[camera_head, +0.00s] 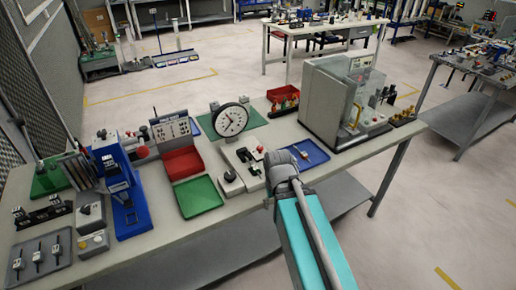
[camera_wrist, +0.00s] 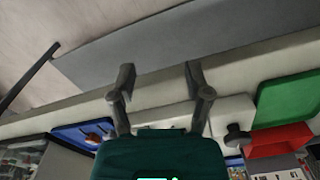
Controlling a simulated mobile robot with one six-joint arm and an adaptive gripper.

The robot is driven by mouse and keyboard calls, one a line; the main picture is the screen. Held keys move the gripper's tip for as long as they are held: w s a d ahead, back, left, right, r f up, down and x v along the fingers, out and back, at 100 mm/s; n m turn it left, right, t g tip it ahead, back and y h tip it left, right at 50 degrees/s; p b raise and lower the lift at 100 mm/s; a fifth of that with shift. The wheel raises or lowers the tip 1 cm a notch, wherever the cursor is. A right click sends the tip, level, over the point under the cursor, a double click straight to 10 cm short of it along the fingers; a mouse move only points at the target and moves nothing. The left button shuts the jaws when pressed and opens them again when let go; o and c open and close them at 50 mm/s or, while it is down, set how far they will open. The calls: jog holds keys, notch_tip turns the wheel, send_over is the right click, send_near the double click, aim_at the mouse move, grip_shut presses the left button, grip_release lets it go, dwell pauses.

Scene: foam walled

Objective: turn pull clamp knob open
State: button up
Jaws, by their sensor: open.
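A white base plate (camera_head: 250,168) with small clamps and a red-tipped handle (camera_head: 260,149) lies near the front edge of the bench. I cannot tell for sure which part is the pull clamp knob. Left of it stands a small grey box with a dark round knob (camera_head: 230,176); that knob also shows in the wrist view (camera_wrist: 237,134), to the right of my fingers. My gripper (camera_wrist: 158,80) is open and empty, its two fingers apart over the bench's front edge. In the head view my wrist covers part of the plate's right side.
A blue tray (camera_head: 308,153) lies right of the plate, with a grey machine (camera_head: 325,100) behind it. Green (camera_head: 198,196) and red (camera_head: 183,163) trays lie left. Open floor is in front of the bench.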

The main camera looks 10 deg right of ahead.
aim_at(260, 147)
jog(key=w+r+m+p, duration=0.4)
jog(key=w, duration=0.5)
jog(key=w+r+m+p, duration=0.4)
jog(key=w+r+p, duration=0.1)
jog(key=w, duration=0.5)
jog(key=w+r+m+p, duration=0.4)
jog(key=w, duration=0.6)
jog(key=shift+d+r+p, duration=0.35)
jog(key=shift+d+r, duration=0.05)
jog(key=shift+d, duration=0.05)
jog(key=shift+f, duration=0.1)
notch_tip(260, 147, down, 14)
jog(key=b, duration=1.3)
jog(key=shift+r+b, duration=0.2)
jog(key=shift+b, duration=0.2)
